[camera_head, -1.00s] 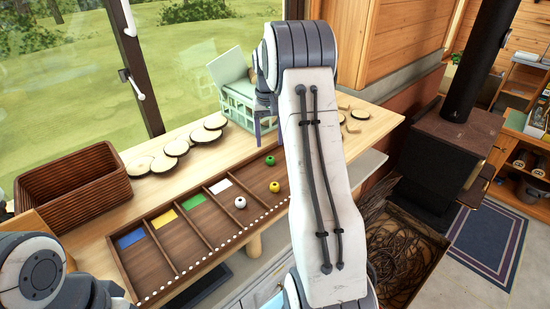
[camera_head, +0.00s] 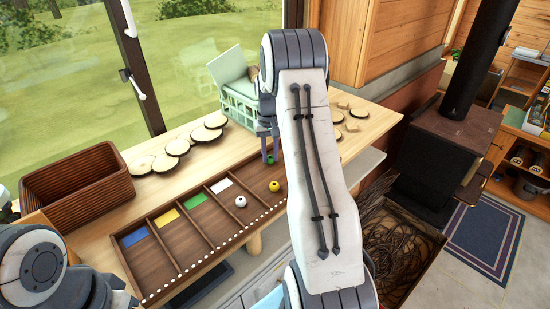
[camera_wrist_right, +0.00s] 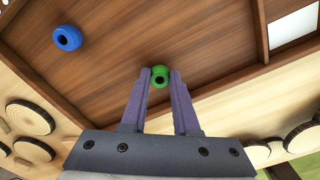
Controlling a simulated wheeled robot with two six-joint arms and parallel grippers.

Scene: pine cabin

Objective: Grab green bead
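The green bead (camera_wrist_right: 160,76) lies in the largest, right-hand section of the wooden tray (camera_head: 157,291). In the head view, the bead (camera_head: 270,160) is partly covered by my right gripper (camera_head: 270,155). The right gripper points down at it. In the right wrist view, the two fingers of the right gripper (camera_wrist_right: 160,74) are apart, with the bead between their tips. Little gap shows on either side, and I cannot tell whether they touch it. My left arm shows at the lower left of the head view, but its gripper is not in view.
A yellow bead (camera_head: 274,186) and a white bead (camera_head: 240,201) lie nearby in the tray. A blue bead (camera_wrist_right: 67,38) shows in the wrist view. Compartments carry blue, yellow, green and white patches. A wicker basket (camera_head: 78,187), wood slices (camera_head: 205,134) and a pale green crate (camera_head: 238,105) stand behind.

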